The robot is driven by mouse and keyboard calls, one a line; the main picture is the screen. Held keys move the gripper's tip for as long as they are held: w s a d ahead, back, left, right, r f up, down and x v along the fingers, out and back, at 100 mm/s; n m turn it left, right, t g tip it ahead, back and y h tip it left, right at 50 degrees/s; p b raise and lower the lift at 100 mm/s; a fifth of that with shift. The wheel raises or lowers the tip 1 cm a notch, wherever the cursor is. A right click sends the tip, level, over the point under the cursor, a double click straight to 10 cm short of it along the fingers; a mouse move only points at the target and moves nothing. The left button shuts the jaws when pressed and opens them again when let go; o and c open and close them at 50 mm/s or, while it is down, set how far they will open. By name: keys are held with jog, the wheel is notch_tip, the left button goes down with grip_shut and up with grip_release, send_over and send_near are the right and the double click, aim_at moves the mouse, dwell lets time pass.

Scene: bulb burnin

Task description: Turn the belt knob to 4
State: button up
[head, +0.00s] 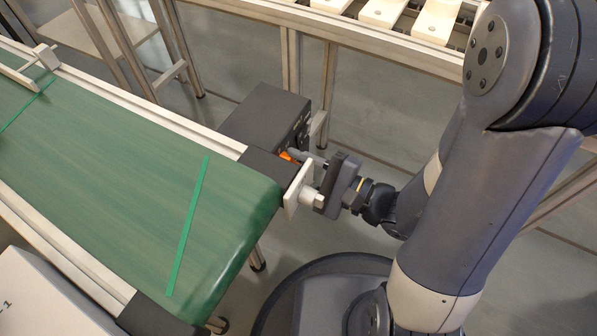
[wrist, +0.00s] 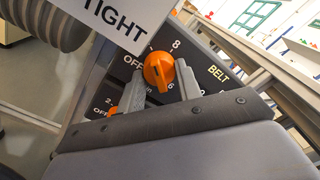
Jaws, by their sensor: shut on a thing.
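My gripper (wrist: 160,84) is shut on the knob, one grey finger on each side. In the head view the dark control box (head: 262,112) stands beside the conveyor's end, and my gripper (head: 298,156) reaches its face, where a bit of orange shows. The mark 4 is not readable.
A second orange knob (wrist: 114,112) with an OFF mark sits lower left, partly behind my gripper. A white plate reading TIGHT (wrist: 118,22) and a grey ribbed part (wrist: 45,22) are close by. The green conveyor belt (head: 120,170) lies left; a metal rack (head: 400,38) stands behind.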

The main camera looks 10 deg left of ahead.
jog(key=shift+n+b, duration=0.45)
jog(key=shift+n, duration=0.15)
jog(key=o, duration=1)
jog(key=shift+d, duration=0.1)
jog(key=shift+p+v, duration=0.5)
jog(key=shift+v, duration=4.75)
